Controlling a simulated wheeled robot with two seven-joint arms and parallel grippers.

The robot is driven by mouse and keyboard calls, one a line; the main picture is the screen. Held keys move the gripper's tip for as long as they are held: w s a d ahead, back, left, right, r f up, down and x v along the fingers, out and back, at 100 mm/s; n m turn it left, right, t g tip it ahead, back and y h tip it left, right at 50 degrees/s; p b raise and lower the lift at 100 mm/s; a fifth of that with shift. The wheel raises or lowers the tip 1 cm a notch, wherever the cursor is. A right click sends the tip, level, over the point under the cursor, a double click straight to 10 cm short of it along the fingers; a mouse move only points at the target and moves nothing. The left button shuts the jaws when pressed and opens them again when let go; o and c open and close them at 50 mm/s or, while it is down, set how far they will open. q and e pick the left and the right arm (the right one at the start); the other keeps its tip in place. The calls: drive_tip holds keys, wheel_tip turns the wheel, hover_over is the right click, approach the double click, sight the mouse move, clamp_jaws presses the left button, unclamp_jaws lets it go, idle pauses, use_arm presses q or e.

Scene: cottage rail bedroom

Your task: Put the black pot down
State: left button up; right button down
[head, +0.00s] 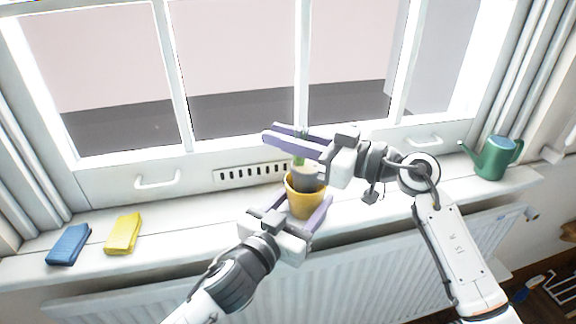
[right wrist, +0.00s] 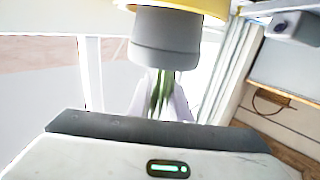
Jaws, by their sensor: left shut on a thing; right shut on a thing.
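The black pot (head: 308,176), dark grey in the picture, is upright at the mouth of a yellow pot (head: 305,201). I cannot tell how far it sits inside. A green plant (head: 298,160) rises from it. My right gripper (head: 275,138) is shut around the plant, above the black pot. My left gripper (head: 308,212) is shut on the yellow pot, one finger on either side, by the sill. In the right wrist view, which is inverted, the black pot (right wrist: 166,40), the yellow pot's rim (right wrist: 190,6) and the plant (right wrist: 160,90) show.
The white windowsill (head: 190,225) carries a blue cloth (head: 69,245) and a yellow cloth (head: 122,234) at left, and a green watering can (head: 495,158) at right. A radiator (head: 350,275) is below. The sill is clear between the yellow cloth and my left gripper.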

sight(294, 160)
drive_tip(key=shift+f, duration=2.3)
drive_tip(key=shift+f, duration=0.1)
drive_tip(key=c, duration=1.6)
unclamp_jaws()
drive_tip(key=shift+f, duration=0.1)
drive_tip(key=shift+c, duration=0.2)
drive_tip(key=shift+r, duration=0.2)
drive_tip(key=v, duration=1.2)
drive_tip(key=shift+s, duration=0.1)
